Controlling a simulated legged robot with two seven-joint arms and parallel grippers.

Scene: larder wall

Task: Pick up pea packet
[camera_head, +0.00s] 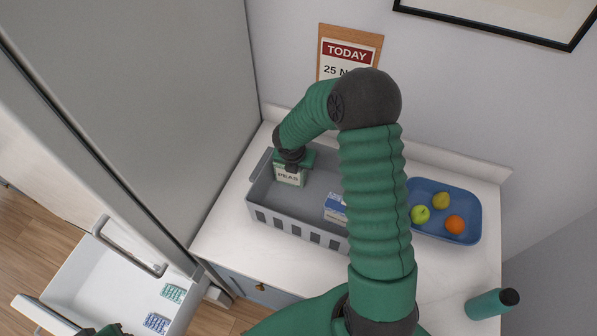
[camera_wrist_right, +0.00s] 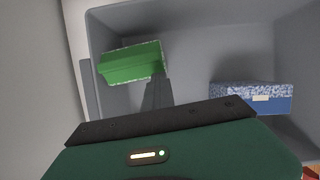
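The pea packet (camera_head: 289,179), a pale and green box lettered PEAS, is at the left end of the grey basket (camera_head: 300,230). In the right wrist view it is a bright green block (camera_wrist_right: 128,65). My right gripper (camera_head: 291,166) is at the packet's upper part, with a dark finger in front of its face. In the right wrist view the dark finger (camera_wrist_right: 157,93) overlaps the packet's right end. Whether the fingers grip it cannot be told. At the bottom left edge a green and dark part of my left arm (camera_head: 106,331) barely shows; its fingers are hidden.
A blue and white box (camera_head: 335,208) is in the basket, right of the packet. A blue tray (camera_head: 470,225) with fruit and a green bottle (camera_head: 487,304) are at the right. An open white drawer (camera_head: 105,270) at the lower left holds small packets. My right arm crosses above the counter.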

